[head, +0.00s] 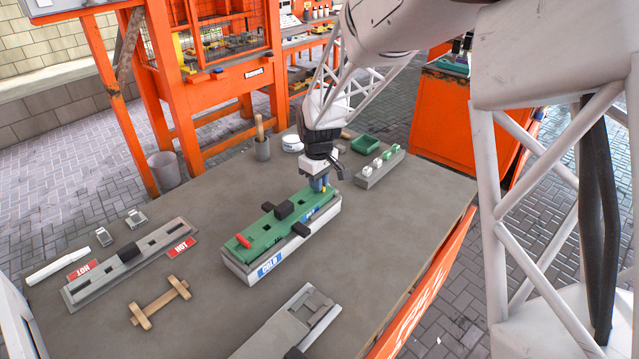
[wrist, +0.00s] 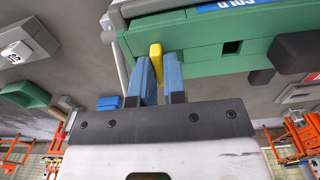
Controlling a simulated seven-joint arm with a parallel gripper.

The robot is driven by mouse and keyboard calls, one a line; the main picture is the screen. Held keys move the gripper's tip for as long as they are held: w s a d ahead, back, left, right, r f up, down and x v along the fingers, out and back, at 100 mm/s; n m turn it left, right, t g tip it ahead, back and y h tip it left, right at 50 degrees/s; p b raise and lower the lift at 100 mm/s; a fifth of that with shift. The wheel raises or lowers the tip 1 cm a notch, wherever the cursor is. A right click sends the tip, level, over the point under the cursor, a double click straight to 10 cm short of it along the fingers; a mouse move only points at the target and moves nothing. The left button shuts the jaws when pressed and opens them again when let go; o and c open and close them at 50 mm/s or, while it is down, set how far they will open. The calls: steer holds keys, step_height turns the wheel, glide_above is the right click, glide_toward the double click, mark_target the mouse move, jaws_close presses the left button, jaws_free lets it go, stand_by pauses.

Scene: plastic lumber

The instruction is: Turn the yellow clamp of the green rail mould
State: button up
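The green rail mould (head: 291,221) lies on a light grey block with a blue "COLD" label on the table. A red clamp (head: 243,241) sits at its near left end. The yellow clamp (wrist: 156,60) stands at the mould's other end; in the head view only a small bit of it shows (head: 327,188) beside my fingers. My gripper (wrist: 161,72) has blue fingers, one on each side of the yellow clamp, with the clamp filling the narrow gap. It looks shut on it. In the head view my gripper (head: 319,184) points down at the mould's far right end.
Dark blocks (head: 284,210) sit on and beside the mould. A grey rail mould marked "HOT" (head: 130,262) lies left, a wooden piece (head: 160,302) in front. A grey strip with small blocks (head: 379,168) and a green tray (head: 365,145) are close behind my gripper.

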steer(key=o, duration=0.5)
steer(key=shift+o, duration=0.2)
steer(key=shift+r, duration=0.15)
steer(key=shift+r, duration=3.35)
